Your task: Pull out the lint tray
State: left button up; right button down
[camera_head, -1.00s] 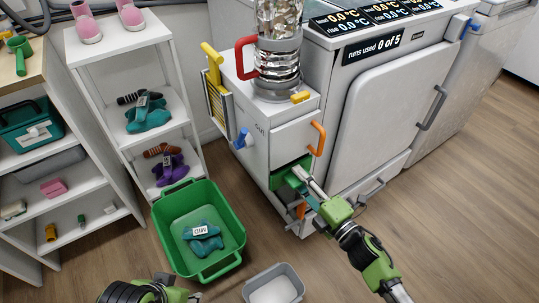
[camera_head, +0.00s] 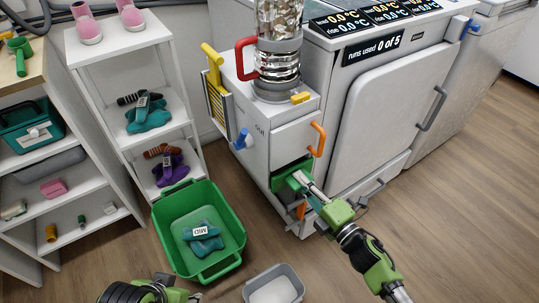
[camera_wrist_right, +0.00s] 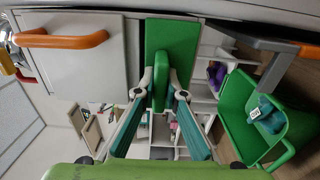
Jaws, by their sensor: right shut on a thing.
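The lint tray (camera_head: 288,184) is a green drawer in the front of the white cabinet, below the orange handle. In the right wrist view its green front (camera_wrist_right: 158,42) has a raised green grip (camera_wrist_right: 160,100). My right gripper (camera_head: 304,181) reaches in from the lower right. In the wrist view its fingers (camera_wrist_right: 160,88) close on the grip from both sides. The tray's inside is hidden. My left gripper (camera_head: 188,296) is at the bottom edge of the head view, away from the tray, and its fingers are mostly cut off.
A green bin (camera_head: 221,263) with a tagged teal item stands left of the cabinet. A grey bin (camera_head: 273,271) is on the floor at bottom centre. A lower orange handle (camera_head: 301,210) is close under my right gripper. The wooden floor (camera_head: 450,220) to the right is clear.

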pick_arm(q)
jog(key=shift+r, duration=0.15)
pick_arm(e)
jog(key=shift+v, duration=1.35)
pick_arm(q)
jog(key=p+x, duration=0.1)
jog(key=x, duration=0.2)
jog(key=shift+w+r, duration=0.1)
pick_arm(e)
jog(key=v, duration=0.4)
jog(key=shift+s+r, duration=0.1)
jog(key=shift+s, duration=0.05)
pick_arm(q)
jog(key=shift+d, duration=0.1)
